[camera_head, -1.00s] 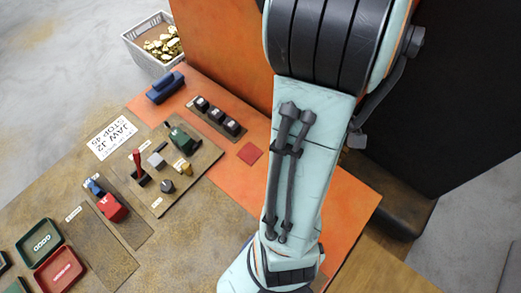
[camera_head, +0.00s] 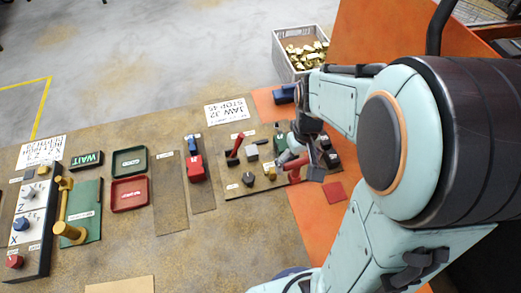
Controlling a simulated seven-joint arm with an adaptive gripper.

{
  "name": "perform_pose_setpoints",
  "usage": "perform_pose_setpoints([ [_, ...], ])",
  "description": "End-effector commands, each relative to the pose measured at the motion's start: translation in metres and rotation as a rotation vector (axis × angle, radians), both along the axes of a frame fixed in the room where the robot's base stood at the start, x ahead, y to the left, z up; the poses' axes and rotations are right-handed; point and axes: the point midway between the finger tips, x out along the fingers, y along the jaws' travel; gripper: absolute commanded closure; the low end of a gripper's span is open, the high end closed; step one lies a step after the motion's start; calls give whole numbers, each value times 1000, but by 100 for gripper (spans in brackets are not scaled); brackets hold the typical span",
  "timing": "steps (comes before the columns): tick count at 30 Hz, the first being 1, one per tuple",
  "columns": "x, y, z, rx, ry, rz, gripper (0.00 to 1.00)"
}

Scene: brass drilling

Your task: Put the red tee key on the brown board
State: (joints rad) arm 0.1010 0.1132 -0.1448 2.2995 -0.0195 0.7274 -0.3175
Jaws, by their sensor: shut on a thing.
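My gripper (camera_head: 306,163) is at the right end of the brown board (camera_head: 236,188), low over it or beside it. It is shut on a red piece, which looks like the red tee key (camera_head: 294,167). Part of the piece is hidden by the fingers. I cannot tell whether it touches the board. The board also bears a red-handled lever (camera_head: 237,146), a yellow piece (camera_head: 271,173), a dark knob (camera_head: 248,179) and a green tool (camera_head: 280,142) partly behind my gripper.
A red block (camera_head: 196,170) sits on a narrow strip to the left. Green (camera_head: 129,149) and red (camera_head: 129,206) trays stand farther left. A crate of brass parts (camera_head: 280,56) is at the back. A red square (camera_head: 334,192) lies on the orange surface at right.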

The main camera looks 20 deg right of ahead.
Motion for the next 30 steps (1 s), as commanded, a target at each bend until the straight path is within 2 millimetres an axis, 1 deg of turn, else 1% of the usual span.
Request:
perform_pose_setpoints([
  [1,6,33,2,0,-1,107,63],
  [2,8,51,3,0,-2,167,63],
  [3,8,76,5,1,-1,249,63],
  [4,7,95,6,1,-1,310,63],
  [5,4,114,7,0,-1,375,63],
  [6,-2,138,8,0,0,461,63],
  [8,-14,173,11,0,-1,591,63],
  [9,-25,196,12,0,-1,682,63],
  [11,-45,228,14,0,-1,821,63],
  [12,-61,247,16,-1,-1,911,63],
  [14,-86,271,18,0,0,1040,63],
  [15,-102,285,19,0,-1,1119,63],
  [18,-141,308,21,0,-2,1286,63],
  [21,-169,320,22,0,-2,1397,63],
  [25,-187,326,22,-1,-1,1468,63],
  [28,-190,335,18,-1,1,1488,63],
  [30,-188,348,12,-2,3,1491,63],
])
